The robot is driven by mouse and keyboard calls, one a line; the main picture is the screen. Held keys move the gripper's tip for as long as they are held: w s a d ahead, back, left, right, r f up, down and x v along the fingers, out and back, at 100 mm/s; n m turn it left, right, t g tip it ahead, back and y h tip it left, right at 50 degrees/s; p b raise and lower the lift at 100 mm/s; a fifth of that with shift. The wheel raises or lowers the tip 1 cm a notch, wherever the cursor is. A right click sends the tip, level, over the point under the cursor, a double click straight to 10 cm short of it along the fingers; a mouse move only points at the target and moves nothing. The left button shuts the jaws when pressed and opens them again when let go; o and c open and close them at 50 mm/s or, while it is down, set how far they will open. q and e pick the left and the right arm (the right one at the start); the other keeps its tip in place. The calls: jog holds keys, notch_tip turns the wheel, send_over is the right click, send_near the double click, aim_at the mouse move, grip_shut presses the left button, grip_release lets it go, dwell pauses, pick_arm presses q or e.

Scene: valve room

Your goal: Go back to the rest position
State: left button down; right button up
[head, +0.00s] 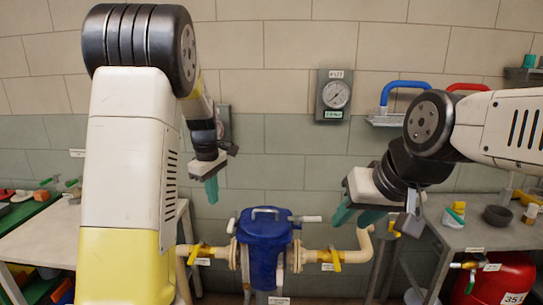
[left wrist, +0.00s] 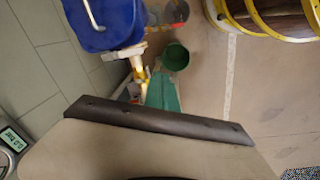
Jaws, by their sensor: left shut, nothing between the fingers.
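My left gripper (head: 211,189) points down in front of the tiled wall, up and to the left of the blue filter housing. Its teal fingers are shut and empty; they also show in the left wrist view (left wrist: 162,92). My right gripper (head: 357,216) hangs to the right of the blue housing, tilted down. Its two teal fingers are apart with nothing seen between them. The blue housing (head: 262,245) stands on the pipe between two yellow valve handles (head: 196,252) and (head: 337,259). It also shows in the left wrist view (left wrist: 105,22).
A pressure gauge (head: 335,95) hangs on the wall, with a blue-handled item (head: 402,86) to its right. A table (head: 45,240) is at left, a grey bench (head: 470,235) at right, with a red tank (head: 498,280) below.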

pick_arm(q)
jog(key=s+d+r+m+t, duration=0.1)
jog(key=s+r+m, duration=0.2)
jog(key=s, duration=0.5)
jog(key=s+d+r+m+t+h, duration=0.1)
jog(key=s+r+m, duration=0.3)
jog(key=s, duration=0.5)
jog(key=s+d+r+m+t+h, duration=0.1)
jog(key=s+d+r+m+t, duration=0.1)
jog(key=s+m, duration=0.4)
jog(key=s+r+t, duration=0.1)
jog(key=s, duration=0.2)
jog(key=shift+d+r, duration=0.15)
jog(key=shift+r, duration=0.15)
pick_arm(e)
jog(key=shift+c, duration=0.5)
